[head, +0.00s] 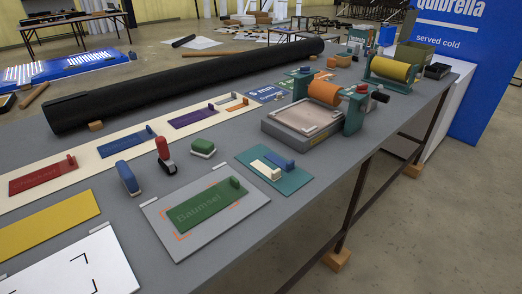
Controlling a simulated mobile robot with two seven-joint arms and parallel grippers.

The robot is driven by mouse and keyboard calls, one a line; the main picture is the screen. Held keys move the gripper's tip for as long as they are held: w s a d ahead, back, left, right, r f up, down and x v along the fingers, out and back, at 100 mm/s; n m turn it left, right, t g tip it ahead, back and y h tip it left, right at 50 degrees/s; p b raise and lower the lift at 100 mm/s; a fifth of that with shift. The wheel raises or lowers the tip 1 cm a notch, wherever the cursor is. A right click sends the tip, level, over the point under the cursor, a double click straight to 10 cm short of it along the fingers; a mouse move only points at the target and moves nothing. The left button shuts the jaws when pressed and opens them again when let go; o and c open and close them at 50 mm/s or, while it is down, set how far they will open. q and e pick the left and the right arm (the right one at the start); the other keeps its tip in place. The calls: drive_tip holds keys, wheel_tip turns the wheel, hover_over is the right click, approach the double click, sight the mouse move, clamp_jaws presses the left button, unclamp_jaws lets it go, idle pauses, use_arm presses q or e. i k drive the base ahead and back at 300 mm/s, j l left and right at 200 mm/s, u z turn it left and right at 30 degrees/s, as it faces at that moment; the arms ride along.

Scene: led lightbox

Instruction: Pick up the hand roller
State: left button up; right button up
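No gripper shows in the head view. I cannot tell for sure which item is the hand roller. A small upright red tool (163,148) with a dark, pale-edged lower end stands on the grey table (222,158). A blue block-like tool (127,178) with a pale edge stands just left of it. A green block (202,147) with a pale base lies to the right. Larger rollers sit in table-mounted frames farther back: an orange roller (324,92) and a yellow roller (390,68).
A green "Baumsel" plate (205,206) lies on a grey board (160,217) in front. A teal tray (291,181) holds a cream and a blue piece. A long black roll (190,85) lies along the back edge. A yellow sheet (45,224) lies at left.

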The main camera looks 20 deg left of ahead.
sight(164, 161)
drive_tip(key=i+j+u, duration=0.15)
drive_tip(key=u, duration=1.05)
